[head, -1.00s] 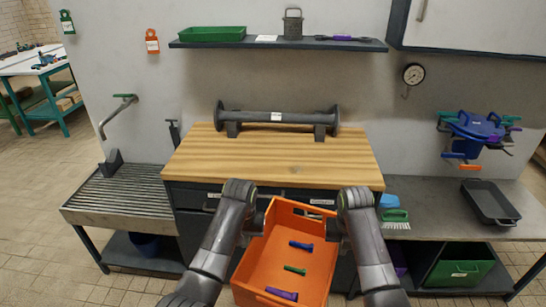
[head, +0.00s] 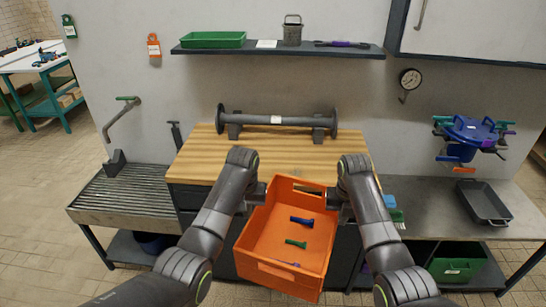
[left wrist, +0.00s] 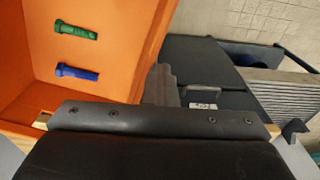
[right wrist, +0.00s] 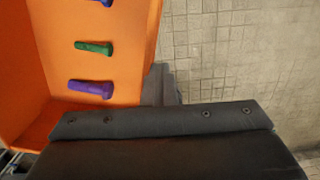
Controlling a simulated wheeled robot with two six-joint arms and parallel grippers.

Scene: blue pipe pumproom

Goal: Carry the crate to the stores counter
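The orange crate (head: 284,275) hangs in the air in front of the wooden-topped counter (head: 200,160), its far end overlapping the counter's front edge in the head view. Inside lie a blue bolt (head: 301,220), a green bolt (head: 296,243) and a purple bolt (right wrist: 90,89), the last mostly hidden by the near wall in the head view. My left gripper (head: 258,193) is at the crate's left wall and my right gripper (head: 336,205) at its right wall. Both appear shut on the crate; their fingertips are largely hidden. I cannot tell which surface is the stores counter.
A dark flanged pipe (head: 275,120) lies on stands at the back of the wooden top; the wood before it is clear. A slatted drain bench (head: 120,200) is at left. At right, a grey bench holds a black tray (head: 484,202) and a brush (head: 394,214).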

